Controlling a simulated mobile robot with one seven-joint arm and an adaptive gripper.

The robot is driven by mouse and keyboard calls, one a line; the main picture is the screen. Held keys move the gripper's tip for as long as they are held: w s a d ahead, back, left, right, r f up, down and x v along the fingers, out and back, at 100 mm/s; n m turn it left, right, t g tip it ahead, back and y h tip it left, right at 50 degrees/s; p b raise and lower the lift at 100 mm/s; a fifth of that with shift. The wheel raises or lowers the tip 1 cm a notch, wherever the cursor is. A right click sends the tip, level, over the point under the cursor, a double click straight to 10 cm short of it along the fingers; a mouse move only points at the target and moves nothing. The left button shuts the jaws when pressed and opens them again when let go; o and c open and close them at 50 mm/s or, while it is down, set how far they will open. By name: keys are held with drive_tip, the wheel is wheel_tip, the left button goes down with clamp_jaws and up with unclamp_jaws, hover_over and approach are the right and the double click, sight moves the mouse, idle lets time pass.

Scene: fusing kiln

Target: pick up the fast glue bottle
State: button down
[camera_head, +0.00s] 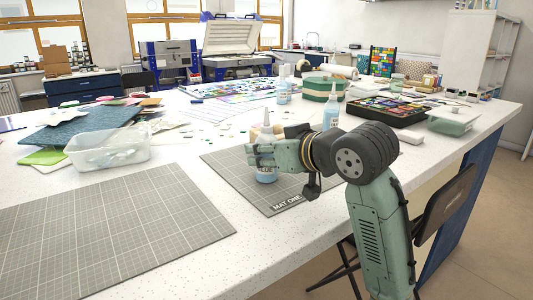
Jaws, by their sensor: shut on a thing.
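My gripper (256,155) is shut on a glue bottle (266,176) with light blue contents and a pale nozzle. The fingers wrap the bottle's upper body and hide much of it. The bottle stands upright over the grey cutting mat marked "MAT ONE" (283,207); I cannot tell whether its base touches the mat. Its label cannot be read. A similar pale blue bottle (331,112) stands behind my wrist, and another (283,91) stands further back.
A larger grey mat (110,235) lies front left. A clear plastic tub (107,150) and a blue sheet (80,127) lie behind it. A black tray of coloured glass (387,109) and a lidded green tub (453,122) stand at the right.

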sight(271, 136)
drive_tip(key=shift+r, duration=0.5)
drive_tip(key=r, duration=0.2)
drive_tip(key=shift+s+d+r, duration=0.15)
drive_tip(key=shift+s+r, duration=0.15)
drive_tip(key=shift+s, duration=0.1)
drive_tip(key=s+d, duration=0.2)
drive_tip(key=s, duration=0.5)
drive_tip(key=s+d+r+b, duration=0.1)
drive_tip(key=s+d, duration=0.1)
drive_tip(key=s, duration=0.5)
drive_tip(key=shift+s+d+r, duration=0.2)
drive_tip(key=shift+d, duration=0.1)
drive_tip(key=c, duration=1.6)
unclamp_jaws()
drive_tip(key=shift+c, duration=0.6)
